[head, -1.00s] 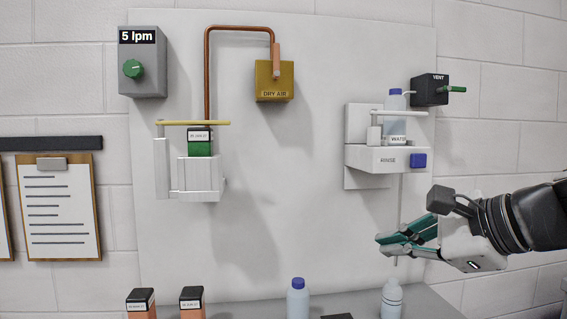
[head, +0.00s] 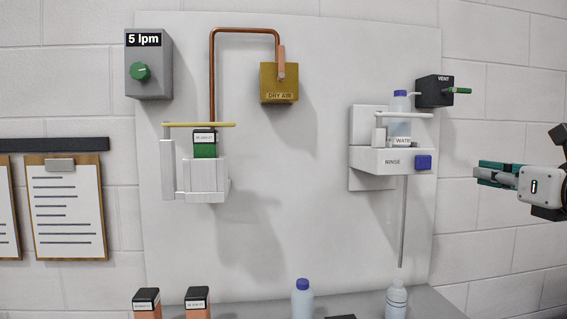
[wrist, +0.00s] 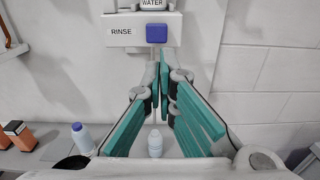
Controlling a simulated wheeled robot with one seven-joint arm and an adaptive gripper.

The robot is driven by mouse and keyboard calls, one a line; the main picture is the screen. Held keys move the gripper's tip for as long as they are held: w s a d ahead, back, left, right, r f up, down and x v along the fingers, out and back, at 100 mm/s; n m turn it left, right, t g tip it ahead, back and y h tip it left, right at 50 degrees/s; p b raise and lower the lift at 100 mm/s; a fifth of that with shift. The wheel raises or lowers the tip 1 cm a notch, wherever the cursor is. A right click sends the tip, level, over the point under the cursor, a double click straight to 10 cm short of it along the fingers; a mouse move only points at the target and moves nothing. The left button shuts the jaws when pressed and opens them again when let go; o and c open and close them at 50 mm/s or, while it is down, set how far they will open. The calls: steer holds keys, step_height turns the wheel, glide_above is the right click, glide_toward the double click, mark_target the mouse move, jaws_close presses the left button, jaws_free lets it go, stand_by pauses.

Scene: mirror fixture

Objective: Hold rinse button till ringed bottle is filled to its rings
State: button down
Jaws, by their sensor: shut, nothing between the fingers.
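The rinse unit (head: 365,160) is a white box on the panel, with a blue button (head: 424,162) at its right front. The button also shows in the wrist view (wrist: 157,33). A thin tube runs down from the unit toward the ringed bottle (head: 396,300), a pale bottle on the shelf below. That bottle shows in the wrist view (wrist: 155,143), between the finger linkages; its water level cannot be made out. My gripper (head: 482,172) is shut and empty, right of the button and apart from it. In the wrist view its fingertips (wrist: 161,58) point toward the button.
A blue-capped bottle (head: 302,300) and two orange boxes (head: 147,306) stand on the shelf. A water bottle (head: 400,115) sits in the rinse unit beside the vent box (head: 434,90). A dry-air box (head: 279,82) and dial box (head: 149,64) are higher left.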

mark_target(425, 163)
steer(key=w, duration=0.4)
steer(key=w+p, duration=0.1)
steer(key=w, duration=0.9)
steer(key=shift+a, duration=0.3)
steer(key=shift+w+f+b, duration=0.1)
steer(key=shift+w+b, duration=0.3)
steer(key=shift+w, duration=0.45)
steer(key=shift+w+a, duration=0.1)
steer(key=shift+w, duration=0.05)
steer(key=shift+w+a, duration=0.1)
steer(key=shift+a, duration=0.1)
stand_by(0.5)
